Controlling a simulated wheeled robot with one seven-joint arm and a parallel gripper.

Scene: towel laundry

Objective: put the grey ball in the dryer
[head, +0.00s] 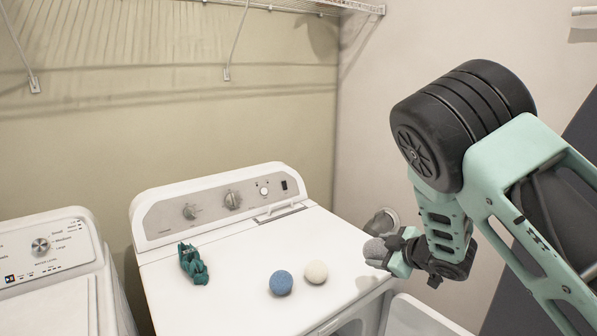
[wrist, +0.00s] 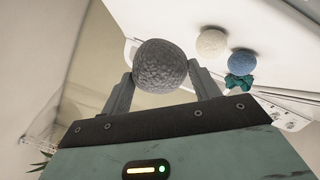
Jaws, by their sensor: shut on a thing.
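The grey ball (wrist: 160,66) is held between the two fingers of my gripper (wrist: 160,85) in the wrist view. In the head view the grey ball (head: 376,250) and my gripper (head: 388,252) are at the right edge of the dryer (head: 225,255), near its front corner. The dryer is the white machine with knobs on its back panel. Its open door (head: 425,318) shows at the bottom right, with part of the front opening (head: 352,326) beside it. Most of the opening is hidden below the frame.
A blue ball (head: 281,283), a cream ball (head: 316,272) and a crumpled teal cloth (head: 193,264) lie on the dryer top. A second white machine (head: 50,275) stands at the left. A wire shelf (head: 300,6) is above. The wall is close behind my gripper.

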